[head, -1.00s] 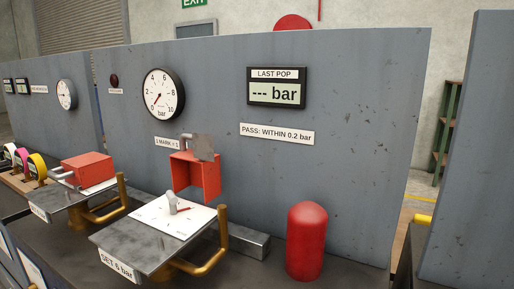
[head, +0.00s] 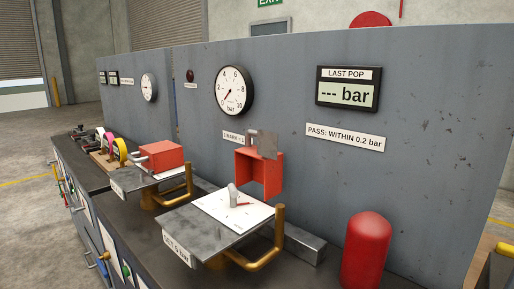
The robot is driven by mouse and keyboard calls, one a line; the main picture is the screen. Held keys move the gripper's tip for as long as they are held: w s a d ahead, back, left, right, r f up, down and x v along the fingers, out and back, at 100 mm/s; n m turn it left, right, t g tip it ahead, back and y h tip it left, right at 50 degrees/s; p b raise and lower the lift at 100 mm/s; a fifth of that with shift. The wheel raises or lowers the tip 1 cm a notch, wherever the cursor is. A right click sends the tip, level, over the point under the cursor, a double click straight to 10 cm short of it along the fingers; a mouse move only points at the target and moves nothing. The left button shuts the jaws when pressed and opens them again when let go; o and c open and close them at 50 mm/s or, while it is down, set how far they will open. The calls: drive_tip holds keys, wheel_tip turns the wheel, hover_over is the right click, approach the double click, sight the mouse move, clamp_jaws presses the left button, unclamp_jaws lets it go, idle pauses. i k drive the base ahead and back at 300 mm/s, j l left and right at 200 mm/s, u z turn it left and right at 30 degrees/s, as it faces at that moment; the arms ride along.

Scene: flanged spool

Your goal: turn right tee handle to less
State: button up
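The right station is a steel plate (head: 205,235) with a label on its front edge that reads about "SET 6 bar". On it lies a white dial card (head: 250,220) with small marks. The right tee handle (head: 233,194) is a small grey handle standing at the middle of the card, with a short red pointer (head: 243,204) at its foot pointing right. A red cover (head: 256,175) stands raised behind the card, its open side facing the front, so the handle is uncovered. My gripper is not in view.
A brass bent bar (head: 268,255) rises at the plate's right, and a red domed cylinder (head: 367,252) stands further right. The left station has its red cover (head: 160,156) down. A gauge (head: 234,90) and a "LAST POP" display (head: 348,90) reading "--- bar" hang on the grey panel.

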sight(233, 194)
drive_tip(key=i+j+z, duration=0.1)
drive_tip(key=j+z, duration=0.15)
drive_tip(key=z, duration=0.2)
drive_tip(key=j+z, duration=0.6)
drive_tip(key=z, duration=0.25)
